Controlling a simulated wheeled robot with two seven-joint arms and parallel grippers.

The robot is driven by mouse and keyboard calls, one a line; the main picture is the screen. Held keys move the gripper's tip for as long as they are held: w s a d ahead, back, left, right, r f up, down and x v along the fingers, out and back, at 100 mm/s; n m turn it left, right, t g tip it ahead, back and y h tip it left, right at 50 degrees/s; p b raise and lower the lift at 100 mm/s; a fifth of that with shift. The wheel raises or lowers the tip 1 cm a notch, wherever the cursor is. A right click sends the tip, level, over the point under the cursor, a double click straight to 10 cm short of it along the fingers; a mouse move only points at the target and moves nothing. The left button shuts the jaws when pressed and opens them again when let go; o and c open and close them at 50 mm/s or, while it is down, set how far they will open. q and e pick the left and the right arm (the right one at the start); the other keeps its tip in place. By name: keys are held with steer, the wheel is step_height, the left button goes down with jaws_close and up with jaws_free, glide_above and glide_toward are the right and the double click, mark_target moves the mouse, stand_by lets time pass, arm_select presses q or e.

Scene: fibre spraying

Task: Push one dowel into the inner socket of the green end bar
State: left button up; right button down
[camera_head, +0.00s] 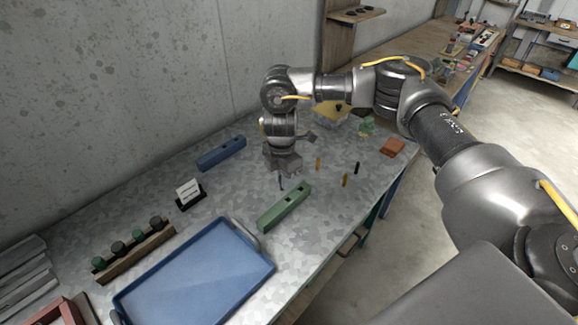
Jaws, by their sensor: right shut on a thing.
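The green end bar (284,207) lies on the metal-topped table, right of the blue tray, with dark sockets in its top. My right gripper (281,176) points down just behind the bar's far end and is shut on a thin dark dowel (281,184), partly hidden by the fingers. I cannot tell whether the dowel touches the table. Loose dowels stand to the right: a yellow one (318,163), another yellow one (345,181) and a black one (356,168). My left gripper is not in view.
A blue bar (221,153) lies near the wall, with a small sign (188,194) before it. The blue tray (262,263) fills the front. A wooden rack (134,252) stands at left. An orange-brown block (392,147) lies near the right edge.

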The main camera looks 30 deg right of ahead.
steer(key=shift+w+d+f+n+p, duration=0.15)
steer(key=shift+w+d+n+p, duration=0.2)
steer(key=shift+n, duration=0.4)
steer(key=shift+w+d+f+n+p, duration=0.2)
steer(key=shift+d+n, duration=0.3)
steer(key=shift+n, duration=0.3)
steer(key=shift+w+d+f+n+p, duration=0.1)
steer(key=shift+w+d+n+p, duration=0.25)
steer(key=shift+n, duration=0.4)
steer(key=shift+s, duration=0.15)
steer(key=shift+d+f+b, duration=0.1)
steer(key=shift+f+b, duration=1.65)
steer(key=shift+f, duration=1.1)
steer(key=shift+p, duration=0.4)
steer(key=shift+f+b, duration=1)
steer(key=shift+f, duration=0.65)
